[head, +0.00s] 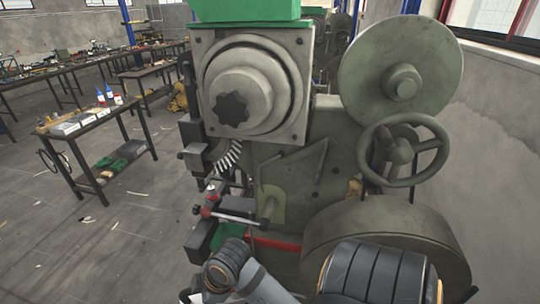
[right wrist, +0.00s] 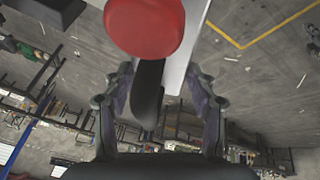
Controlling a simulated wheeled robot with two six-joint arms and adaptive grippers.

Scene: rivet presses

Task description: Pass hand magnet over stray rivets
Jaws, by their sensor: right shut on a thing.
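In the right wrist view my right gripper (right wrist: 163,108) has a finger on each side of a black handle (right wrist: 148,95) with a round red head (right wrist: 144,24). It is shut on this tool, which looks like the hand magnet. The red head lies beyond the fingertips, over a pale bar. In the head view my right gripper cannot be made out clearly, and the tool cannot be told apart there. I cannot make out any stray rivets. My left gripper is not in view.
A large grey-green rivet press (head: 310,170) with a handwheel (head: 402,150) fills the middle and right of the head view. A table (head: 92,123) with bottles and trays stands to the left. The floor (head: 100,240) between is open, with small pale scraps.

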